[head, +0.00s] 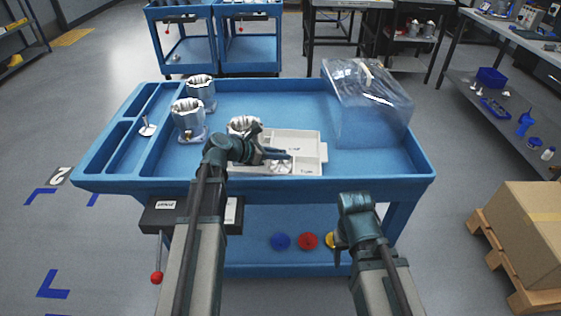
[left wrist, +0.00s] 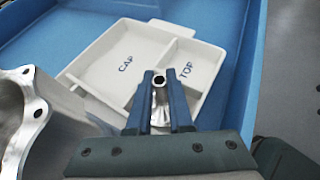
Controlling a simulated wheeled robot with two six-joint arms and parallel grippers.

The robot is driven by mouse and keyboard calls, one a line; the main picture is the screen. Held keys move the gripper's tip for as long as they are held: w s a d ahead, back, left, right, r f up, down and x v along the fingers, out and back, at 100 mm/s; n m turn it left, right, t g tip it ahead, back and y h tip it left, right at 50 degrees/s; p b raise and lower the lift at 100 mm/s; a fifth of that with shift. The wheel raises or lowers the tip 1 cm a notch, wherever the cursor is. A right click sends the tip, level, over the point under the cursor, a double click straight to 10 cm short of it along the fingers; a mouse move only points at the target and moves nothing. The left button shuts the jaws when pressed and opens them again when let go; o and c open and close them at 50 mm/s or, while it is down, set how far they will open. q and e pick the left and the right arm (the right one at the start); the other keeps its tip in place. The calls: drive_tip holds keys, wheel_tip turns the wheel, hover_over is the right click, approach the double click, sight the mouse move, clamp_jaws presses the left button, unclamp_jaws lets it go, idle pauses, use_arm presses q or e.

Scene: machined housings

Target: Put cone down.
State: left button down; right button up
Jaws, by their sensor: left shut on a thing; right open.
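The cone is a small shiny metal piece with a dark hole at its end. It shows between the fingers in the left wrist view (left wrist: 160,97) and under them in the head view (head: 280,167). My left gripper (head: 288,155) is shut on it, over the front part of a white sorting tray (head: 312,141). In the left wrist view the tray (left wrist: 112,42) has compartments marked CAP and TOP. Whether the cone touches the tray floor I cannot tell. My right gripper (head: 338,238) is open and low in front of the cart; its fingers are hard to make out.
A silver housing (head: 243,124) stands close beside my left gripper. Two more housings (head: 200,90) (head: 187,115) stand further left on the blue cart (head: 260,95). A clear box (head: 372,105) is at the right. A small metal part (head: 147,127) lies in a left compartment.

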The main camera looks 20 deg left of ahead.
use_arm(q)
drive_tip(key=shift+f, duration=0.15)
drive_tip(key=shift+f, duration=0.1)
drive_tip(key=shift+f, duration=0.15)
drive_tip(key=c, duration=0.8)
unclamp_jaws()
drive_tip(key=shift+s+a+r+p, duration=0.1)
drive_tip(key=shift+r+p, duration=0.25)
drive_tip(key=shift+r, duration=0.1)
drive_tip(key=p+v, duration=0.5)
drive_tip(key=v, duration=0.6)
drive_tip(key=shift+s+a, duration=0.2)
drive_tip(key=shift+s, duration=0.05)
